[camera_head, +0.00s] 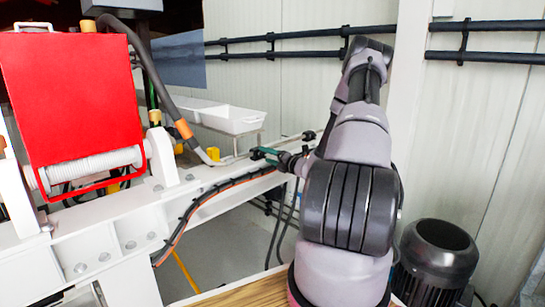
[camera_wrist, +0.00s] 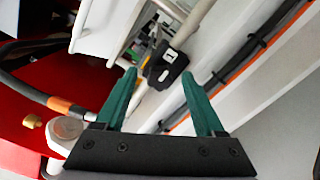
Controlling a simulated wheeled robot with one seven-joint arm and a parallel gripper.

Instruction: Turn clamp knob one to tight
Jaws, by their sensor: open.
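A white beam (camera_head: 235,198) with black and orange cables runs below my gripper. A white tray (camera_head: 235,120) stands behind it. A red box-shaped unit (camera_head: 70,95) is at left. A grey hose with an orange band (camera_head: 184,129) hangs nearby. A dark motor (camera_head: 437,262) stands at right.

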